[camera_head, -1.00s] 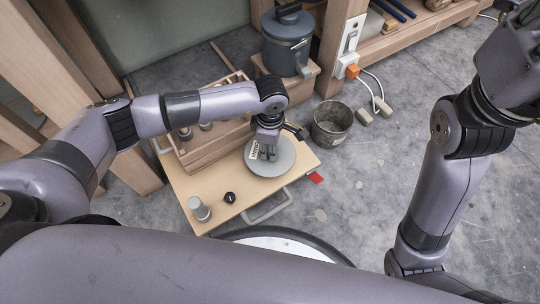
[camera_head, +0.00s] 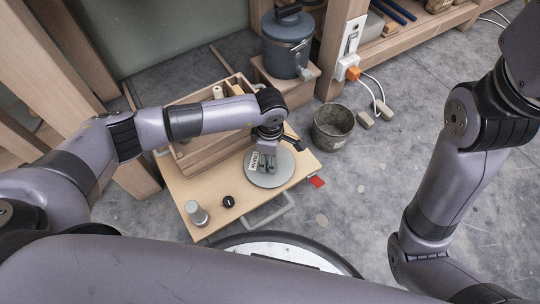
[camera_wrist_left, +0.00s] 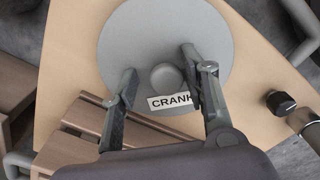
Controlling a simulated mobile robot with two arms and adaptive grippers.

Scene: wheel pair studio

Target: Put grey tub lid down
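The grey tub lid (camera_head: 277,175) is a round disc lying on a light wooden tabletop. In the left wrist view, the lid (camera_wrist_left: 128,55) has a round knob (camera_wrist_left: 166,77) and a white label reading "CRANK" at its middle. My left gripper (camera_head: 265,168) is over the lid, pointing down. In the left wrist view, the fingers of my left gripper (camera_wrist_left: 158,84) are spread on either side of the knob, with a clear gap at the left finger and the right finger close to it. My right gripper is out of view; only its arm shows at the right.
A grey cylinder (camera_head: 197,214) and a black knob (camera_head: 228,201) stand on the tabletop (camera_head: 215,183). A wooden crate (camera_head: 215,147) is behind. A blue-grey lidded pot (camera_head: 288,45) stands on a wooden box. A bucket (camera_head: 333,127) is on the floor at right.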

